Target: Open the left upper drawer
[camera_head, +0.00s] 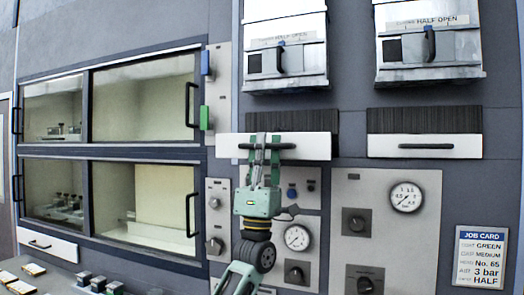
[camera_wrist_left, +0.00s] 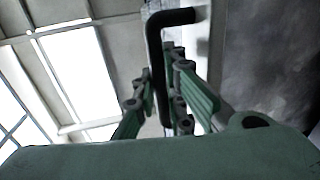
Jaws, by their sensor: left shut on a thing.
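The left upper drawer (camera_head: 232,147) has a pale front with a black bar handle (camera_head: 287,146). Its front sits offset to the left of the dark ribbed strip above it and looks to stand out from the wall; how far is hard to tell. My left gripper (camera_head: 265,143) reaches up from below and is shut on this handle. In the left wrist view the black handle (camera_wrist_left: 158,65) passes between the green fingers of my left gripper (camera_wrist_left: 165,95). The drawer's inside is hidden. My right gripper is not in view.
A similar drawer (camera_head: 380,146) is to the right. Two metal hatches (camera_head: 430,72) marked half open hang above. Gauges and knobs (camera_head: 357,222) are below. Glazed cabinets (camera_head: 140,100) with vertical handles stand left. A job card (camera_head: 481,258) is at lower right.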

